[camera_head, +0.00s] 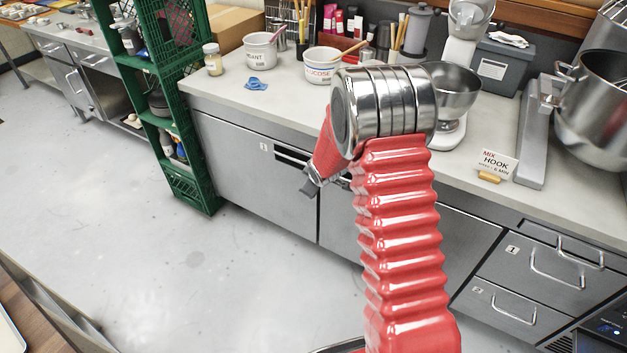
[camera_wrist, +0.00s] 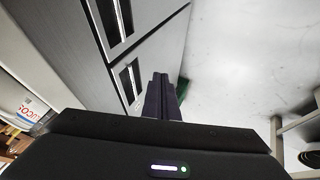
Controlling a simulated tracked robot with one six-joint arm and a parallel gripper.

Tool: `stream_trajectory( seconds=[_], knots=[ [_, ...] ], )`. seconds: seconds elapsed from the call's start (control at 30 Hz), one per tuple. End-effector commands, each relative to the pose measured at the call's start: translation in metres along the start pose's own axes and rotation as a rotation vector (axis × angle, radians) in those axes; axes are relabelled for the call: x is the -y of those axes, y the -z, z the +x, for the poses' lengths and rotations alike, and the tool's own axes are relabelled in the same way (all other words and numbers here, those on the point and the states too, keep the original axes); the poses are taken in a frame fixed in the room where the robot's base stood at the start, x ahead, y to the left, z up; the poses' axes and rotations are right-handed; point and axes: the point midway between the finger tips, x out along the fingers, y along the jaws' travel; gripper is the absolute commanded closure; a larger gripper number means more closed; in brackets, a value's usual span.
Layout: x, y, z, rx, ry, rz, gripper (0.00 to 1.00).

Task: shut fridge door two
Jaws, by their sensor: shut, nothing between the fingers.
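The grey fridge fronts run under the counter in the head view. Door one (camera_head: 250,172), marked 1, sits flush as far as I can see. The front to its right, apparently door two (camera_head: 338,222), is largely hidden behind my red arm; its number and how far it stands open cannot be told. My gripper (camera_head: 309,188) hangs in front of the seam between them, beside the dark handle slots. In the wrist view its fingers (camera_wrist: 161,92) are together and empty, close to grey fronts (camera_wrist: 155,28) with two dark slots. Contact is unclear.
A green crate rack (camera_head: 185,190) stands left of door one. Drawers (camera_head: 555,262) with bar handles are at the right. The counter (camera_head: 225,95) carries tubs, a mixer and a large pot. The grey floor (camera_head: 150,270) before the fridge is clear.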

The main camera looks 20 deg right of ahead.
Motion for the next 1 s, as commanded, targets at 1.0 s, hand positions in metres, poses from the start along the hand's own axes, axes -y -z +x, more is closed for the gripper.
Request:
stream_trajectory(
  seconds=[1.0],
  knots=[
    [0.001, 0.001, -0.041, 0.000, -0.001, 0.003, 1.00]
  ],
)
